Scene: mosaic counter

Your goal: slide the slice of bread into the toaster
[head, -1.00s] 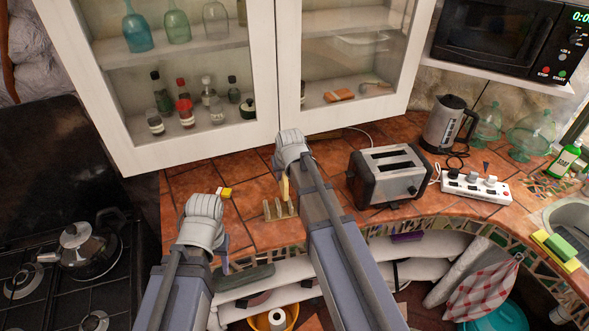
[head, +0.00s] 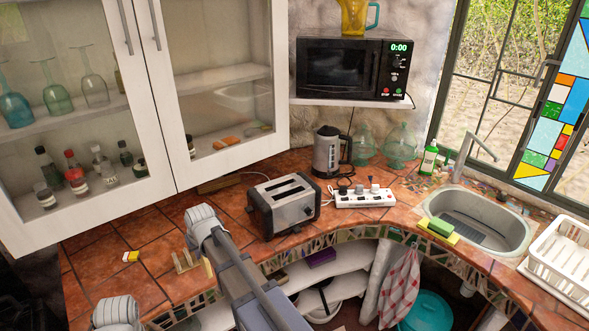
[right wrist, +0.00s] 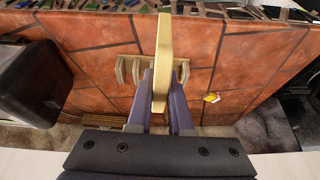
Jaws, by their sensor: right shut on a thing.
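The slice of bread (right wrist: 162,55) is pale and seen edge-on in the right wrist view. My right gripper (right wrist: 161,85) is shut on it, with one finger on each side. In the head view the bread (head: 207,268) shows as a thin strip beside my right arm, which hides the fingers. It overlaps the wooden rack (head: 183,262); I cannot tell whether it is clear of the rack. The silver and black toaster (head: 294,213) stands to the right of the rack, its two top slots looking empty. Only my left wrist shows at the bottom edge; its fingers are out of frame.
A kettle (head: 327,152) and a white power strip (head: 364,198) stand behind and right of the toaster. The wall cabinet (head: 160,100) overhangs the counter's back. A small yellow and white block (head: 131,257) lies left of the rack. Tiles between rack and toaster are clear.

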